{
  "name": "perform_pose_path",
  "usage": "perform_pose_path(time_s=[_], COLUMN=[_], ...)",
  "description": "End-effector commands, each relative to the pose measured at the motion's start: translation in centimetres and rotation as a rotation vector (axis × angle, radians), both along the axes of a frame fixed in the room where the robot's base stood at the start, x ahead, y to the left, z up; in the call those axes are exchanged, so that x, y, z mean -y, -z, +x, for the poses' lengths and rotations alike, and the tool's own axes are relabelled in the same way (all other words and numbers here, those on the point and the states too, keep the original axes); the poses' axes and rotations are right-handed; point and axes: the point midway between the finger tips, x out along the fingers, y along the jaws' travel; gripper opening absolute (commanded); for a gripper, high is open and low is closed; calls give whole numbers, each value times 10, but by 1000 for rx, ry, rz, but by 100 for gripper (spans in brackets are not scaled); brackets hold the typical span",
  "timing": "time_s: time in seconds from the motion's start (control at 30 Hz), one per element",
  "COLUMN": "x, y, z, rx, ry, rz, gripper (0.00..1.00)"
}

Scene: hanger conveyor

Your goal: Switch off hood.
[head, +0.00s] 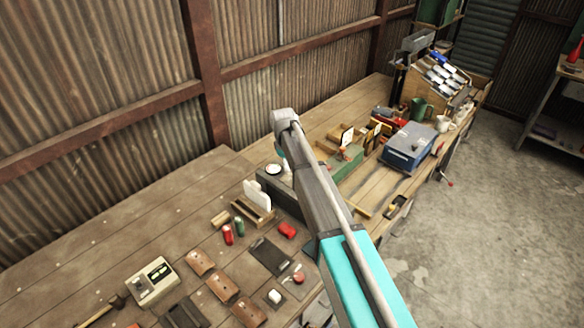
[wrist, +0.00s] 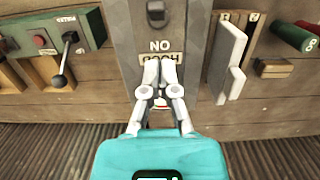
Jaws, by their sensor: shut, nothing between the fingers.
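The hood switch is on a grey panel (wrist: 198,40), upside down in the wrist view. It has a dark switch part (wrist: 156,13) at the top, the letters "NO", which read "ON" turned around, and a plate marked HOOD (wrist: 175,57), partly covered. My gripper (wrist: 159,66) is shut and empty, its fingertips in front of the plate, below the letters in the picture. I cannot tell whether they touch the panel. In the head view the grey box (head: 285,188) is partly hidden behind my arm, and my fingertips are hidden.
A green panel (wrist: 72,35) with a red button and a lever (wrist: 66,60) is left of the switch. White upright plates (wrist: 228,62) in a wooden holder stand at right. The wooden bench (head: 120,220) holds several tools; a blue-grey box (head: 408,147) stands farther right.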

Motion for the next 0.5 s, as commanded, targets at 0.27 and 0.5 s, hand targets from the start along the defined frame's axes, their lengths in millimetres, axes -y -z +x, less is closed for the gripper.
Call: perform_pose_path(time_s=[0.27, 0.5], x=[-9, -25], y=[-8, -23], z=[7, 15], rx=[0, -1], ry=[1, 3], rz=[0, 0], gripper=[0, 0])
